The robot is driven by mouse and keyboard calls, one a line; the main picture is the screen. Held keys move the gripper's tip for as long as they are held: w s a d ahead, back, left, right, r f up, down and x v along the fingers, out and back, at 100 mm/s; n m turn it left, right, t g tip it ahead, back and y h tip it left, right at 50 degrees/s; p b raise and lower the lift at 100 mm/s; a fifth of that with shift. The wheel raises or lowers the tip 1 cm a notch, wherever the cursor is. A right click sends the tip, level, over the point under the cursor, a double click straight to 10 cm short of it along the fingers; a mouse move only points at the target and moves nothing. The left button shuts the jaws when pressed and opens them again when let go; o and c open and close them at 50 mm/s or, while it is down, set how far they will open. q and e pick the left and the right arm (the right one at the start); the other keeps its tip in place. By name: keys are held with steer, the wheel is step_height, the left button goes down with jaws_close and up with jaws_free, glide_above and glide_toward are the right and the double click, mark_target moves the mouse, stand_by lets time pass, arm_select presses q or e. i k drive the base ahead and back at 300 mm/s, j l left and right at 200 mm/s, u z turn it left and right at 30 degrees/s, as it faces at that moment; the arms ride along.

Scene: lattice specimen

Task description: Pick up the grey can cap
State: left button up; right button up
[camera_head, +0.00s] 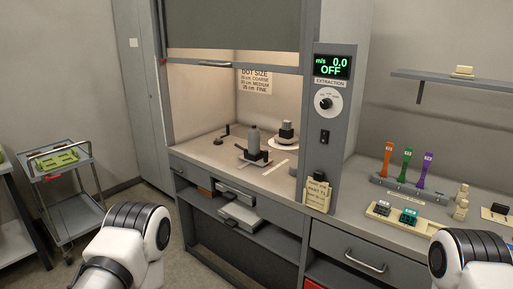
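A grey can (253,143) stands upright on the worktop inside the lit fume hood, near a low black holder (257,158). Its top looks like a lighter grey cap (255,128), but it is too small to tell the cap from the can for sure. No separate loose grey cap can be made out. My white and black arm links show at the bottom left and bottom right corners, well in front of the hood. Neither gripper is in the frame.
The hood sash (232,65) is raised. A dark block on a round white plate (285,143) stands right of the can. The control post (330,125) reads "0.0 OFF". A bench on the right carries coloured handles (405,164) and a tray (382,209). A trolley (70,180) stands left.

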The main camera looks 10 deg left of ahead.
mark_target(293, 169)
steer(key=z, duration=1)
steer(key=j+z, duration=0.75)
steer(key=j, duration=0.15)
steer(key=j+z, duration=0.35)
steer(key=k+j+z, duration=0.15)
steer(key=j+z, duration=0.2)
steer(key=k+j+z, duration=0.2)
steer(key=j+z, duration=0.2)
steer(key=k+j+z, duration=0.2)
steer(key=j+z, duration=0.15)
steer(key=j, duration=0.1)
